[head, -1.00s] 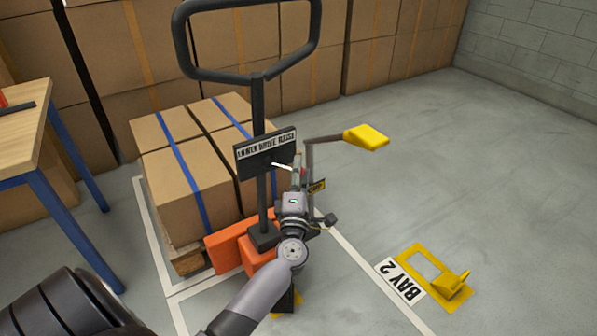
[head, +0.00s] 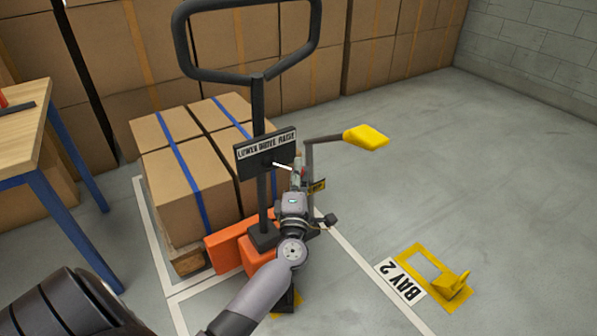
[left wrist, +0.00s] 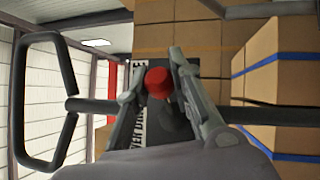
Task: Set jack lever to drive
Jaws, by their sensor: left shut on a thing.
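The pallet jack's dark lever plate (head: 266,155) carries the words LOWER DRIVE RAISE and is fixed to the upright shaft. The jack lever (head: 282,166) is a thin pale rod standing out from this plate. Its red knob (left wrist: 159,82) shows in the left wrist view, between the fingers. My left gripper (head: 297,170) is in front of the plate's right side, shut on the lever's knob. It also shows in the left wrist view (left wrist: 152,76). The fingers and knob partly hide the lettering there, and I cannot tell which word the lever lines up with. My right gripper is not in view.
The jack's loop handle (head: 250,78) rises above the plate. A yellow pedal (head: 367,137) on a dark arm sticks out right. Strapped boxes (head: 185,185) stand behind the jack. A blue-legged table (head: 55,220) is at left. The floor right is mostly clear, with a yellow bracket (head: 455,288).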

